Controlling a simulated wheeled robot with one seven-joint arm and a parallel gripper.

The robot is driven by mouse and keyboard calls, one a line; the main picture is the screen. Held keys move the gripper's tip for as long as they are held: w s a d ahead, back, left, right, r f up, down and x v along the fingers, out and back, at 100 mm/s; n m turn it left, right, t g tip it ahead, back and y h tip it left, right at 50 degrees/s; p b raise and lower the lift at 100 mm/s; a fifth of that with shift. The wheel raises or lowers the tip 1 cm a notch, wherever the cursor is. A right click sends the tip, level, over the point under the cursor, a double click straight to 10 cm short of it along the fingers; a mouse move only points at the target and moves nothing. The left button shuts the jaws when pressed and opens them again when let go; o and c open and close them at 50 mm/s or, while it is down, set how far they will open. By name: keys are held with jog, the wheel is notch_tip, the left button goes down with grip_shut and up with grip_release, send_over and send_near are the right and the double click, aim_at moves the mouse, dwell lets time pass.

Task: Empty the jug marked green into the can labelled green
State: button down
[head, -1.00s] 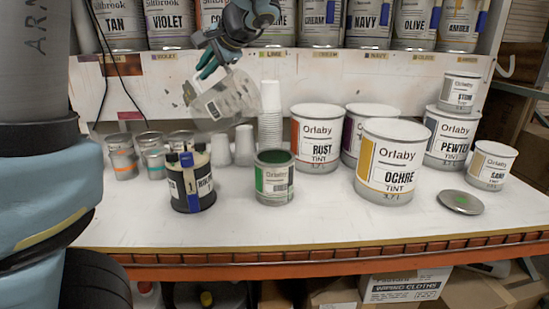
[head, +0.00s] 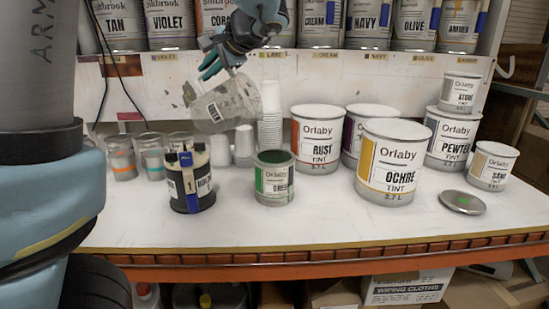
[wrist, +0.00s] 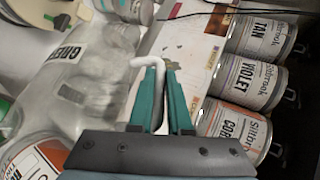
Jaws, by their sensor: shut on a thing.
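The clear jug (head: 228,106) hangs tilted in the air in the head view, above the bench and above and to the left of the green can. Its label reads GREEN in the wrist view (wrist: 68,55). My gripper (head: 211,64) is shut on the jug's handle; the pale handle shows between the teal fingers in the wrist view (wrist: 158,72). The can labelled green (head: 273,182) stands upright and open on the bench, with dark green at its top. No stream from the jug is visible, and I cannot tell what is inside it.
A dark banded can (head: 190,183) stands left of the green can. Upside-down cups (head: 270,118) are stacked behind it. The rust (head: 316,140) and ochre (head: 390,165) cans stand right. A lid with a green spot (head: 462,202) lies far right. The front bench strip is clear.

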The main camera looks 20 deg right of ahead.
jog(key=shift+s+d+r+m+t+y+b, duration=0.15)
jog(key=shift+s+d+m+t+y+b, duration=0.15)
jog(key=shift+s+d+t+y+b, duration=0.35)
dwell(1.2)
jog(key=shift+s+d+f, duration=0.1)
jog(key=shift+d+f, duration=0.1)
jog(key=shift+d, duration=0.2)
